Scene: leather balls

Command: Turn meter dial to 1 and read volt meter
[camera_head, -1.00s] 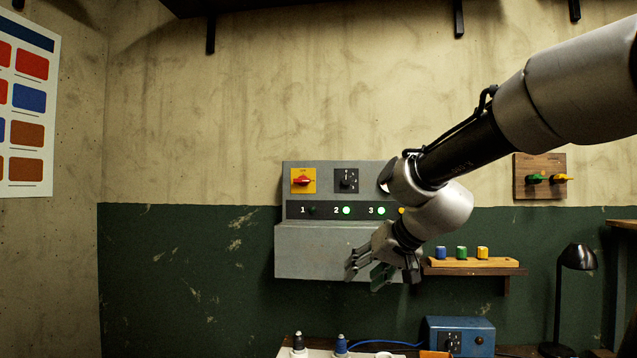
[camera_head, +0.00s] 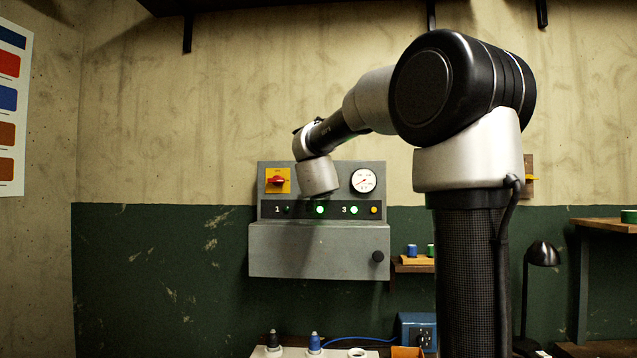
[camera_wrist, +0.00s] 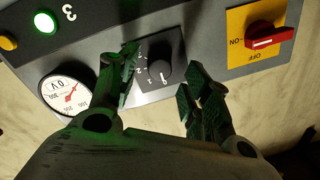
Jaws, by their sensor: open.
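The meter dial is a black knob (camera_wrist: 159,71) on a black square plate with small white numerals. In the wrist view it sits between the spread fingers of my gripper (camera_wrist: 160,78), apart from both. My gripper is open. In the head view my arm hides the dial and the gripper. The volt meter (camera_head: 363,181) is a round white gauge on the grey panel (camera_head: 320,250), right of my wrist. It also shows in the wrist view (camera_wrist: 66,97), turned, with a red needle. I cannot read its value surely, nor the dial's setting.
A red switch on a yellow plate (camera_head: 277,181) is close beside the dial. Green lamps 2 (camera_head: 319,210) and 3 (camera_head: 354,210) are lit. A black knob (camera_head: 378,257) sticks out lower right. A blue box (camera_head: 417,330) stands below.

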